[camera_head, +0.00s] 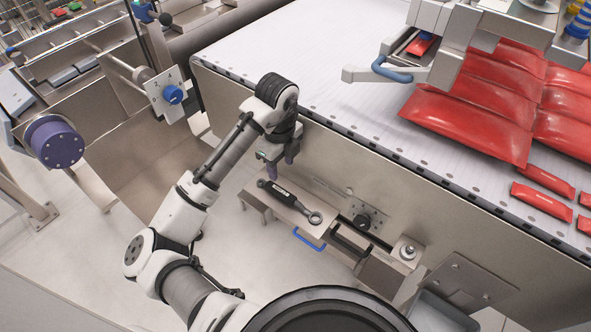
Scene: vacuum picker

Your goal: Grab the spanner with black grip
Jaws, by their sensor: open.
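The spanner (283,197) lies on a small metal shelf (256,199) below the conveyor's side. Its black grip (278,194) points to the upper left, and its grey ring end (315,218) lies at the lower right. My gripper (281,170) hangs just above and behind the grip end of the spanner, with its dark fingers pointing down. It is open with nothing between the fingers. The fingers look apart from the spanner, but the exact gap is hard to judge.
The conveyor (310,60) rises just behind my gripper, carrying red packets (468,122) at the right. A blue handle (309,240) and a black handle (350,243) sit in front of the shelf. A round metal knob (408,251) is to the right. Open floor lies at the left.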

